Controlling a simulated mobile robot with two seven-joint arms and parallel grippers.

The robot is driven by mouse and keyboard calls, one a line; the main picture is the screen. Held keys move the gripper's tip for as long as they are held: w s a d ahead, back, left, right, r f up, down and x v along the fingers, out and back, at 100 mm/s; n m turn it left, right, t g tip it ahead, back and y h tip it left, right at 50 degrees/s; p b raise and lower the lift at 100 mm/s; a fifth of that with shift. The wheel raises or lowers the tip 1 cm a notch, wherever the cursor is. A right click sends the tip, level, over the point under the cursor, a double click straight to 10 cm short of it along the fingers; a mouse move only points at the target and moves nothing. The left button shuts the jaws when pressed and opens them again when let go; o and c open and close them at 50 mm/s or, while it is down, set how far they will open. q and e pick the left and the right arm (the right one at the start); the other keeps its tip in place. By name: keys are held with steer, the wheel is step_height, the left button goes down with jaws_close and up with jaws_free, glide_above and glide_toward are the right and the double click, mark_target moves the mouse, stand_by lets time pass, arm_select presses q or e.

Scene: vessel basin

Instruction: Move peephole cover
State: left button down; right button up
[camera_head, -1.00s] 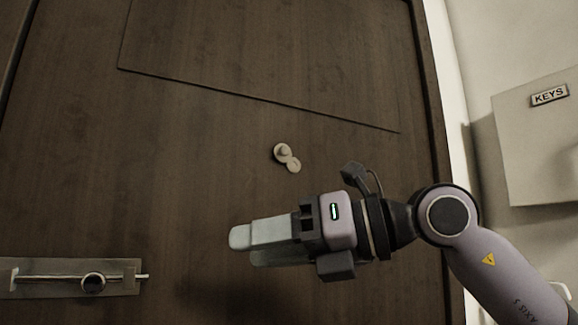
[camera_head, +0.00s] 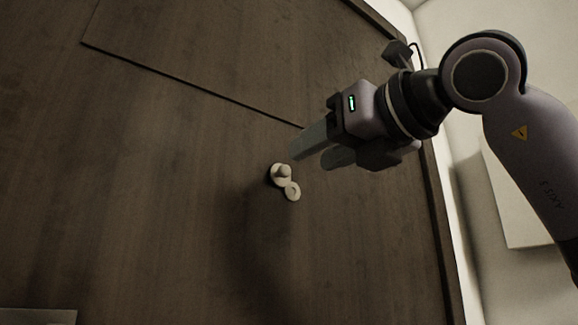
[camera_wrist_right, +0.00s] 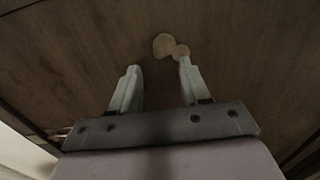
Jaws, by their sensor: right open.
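The peephole cover (camera_head: 281,173) is a small pale round disc with a raised knob on the dark wooden door. A smaller pale ring (camera_head: 292,191) touches it at its lower right. My right gripper (camera_head: 308,156) is open and empty, just right of and slightly above the cover in the head view. In the right wrist view the cover (camera_wrist_right: 164,45) lies beyond the fingertips, near the right-hand finger (camera_wrist_right: 187,75). I cannot tell whether that finger touches it. My left gripper is in neither view.
The dark door (camera_head: 150,180) fills most of the head view, with a groove line across its upper part. Its right edge and frame (camera_head: 440,215) stand beside a pale wall. A pale box (camera_head: 515,200) is on that wall. A metal plate (camera_head: 38,316) shows at the lower left.

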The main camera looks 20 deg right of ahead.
mark_target(287, 169)
steer(key=p+x, duration=0.1)
steer(key=x, duration=0.4)
steer(key=shift+w+a, duration=0.15)
steer(key=shift+w, duration=0.15)
jaws_close()
